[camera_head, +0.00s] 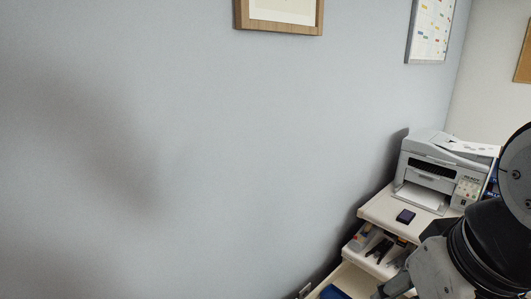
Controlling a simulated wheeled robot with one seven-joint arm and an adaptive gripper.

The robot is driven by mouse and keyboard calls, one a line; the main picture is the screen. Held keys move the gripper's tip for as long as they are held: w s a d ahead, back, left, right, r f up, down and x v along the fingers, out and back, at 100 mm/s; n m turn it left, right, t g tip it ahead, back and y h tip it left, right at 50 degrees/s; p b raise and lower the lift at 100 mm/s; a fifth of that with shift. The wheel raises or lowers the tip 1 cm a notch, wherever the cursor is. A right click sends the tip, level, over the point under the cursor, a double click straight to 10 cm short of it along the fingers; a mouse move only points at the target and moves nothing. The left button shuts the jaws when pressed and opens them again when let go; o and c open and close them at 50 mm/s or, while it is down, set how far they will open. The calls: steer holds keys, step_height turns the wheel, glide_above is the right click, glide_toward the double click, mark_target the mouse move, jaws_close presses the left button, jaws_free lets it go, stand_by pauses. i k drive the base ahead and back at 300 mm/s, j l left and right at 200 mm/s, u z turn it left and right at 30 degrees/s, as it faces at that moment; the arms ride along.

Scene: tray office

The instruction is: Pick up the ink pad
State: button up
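A small dark, flat, box-like thing with a purplish top, which looks like the ink pad (405,216), lies on the pale top of a cabinet (377,209), in front of the printer. My arm fills the lower right corner. The grey end of it, where my gripper (388,290) seems to be, is at the bottom edge, below and apart from the ink pad. The fingers are not clear, so I cannot tell whether they are open or shut or hold anything.
A grey printer (441,170) with paper in its tray stands behind the pad. Below the top, an open drawer or tray (352,246) holds several small tools. A dark blue thing (334,292) lies lower down. A bare wall (220,150) fills the left.

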mark_target(406, 217)
steer(key=k+l+z, duration=0.1)
steer(key=z, duration=0.25)
steer(key=l+z, duration=0.2)
steer(key=z, duration=0.15)
steer(key=i+l+u, duration=0.1)
steer(key=i+l, duration=0.25)
steer(key=i+l+u, duration=0.1)
steer(key=i+l, duration=0.25)
steer(key=i+l+u, duration=0.1)
steer(key=i+l, duration=0.2)
steer(key=l, duration=0.25)
steer(key=i+l+u, duration=0.1)
steer(key=i+l, duration=0.2)
steer(key=l, duration=0.2)
steer(key=i+l, duration=0.3)
steer(key=l, duration=0.15)
steer(key=i+u, duration=0.05)
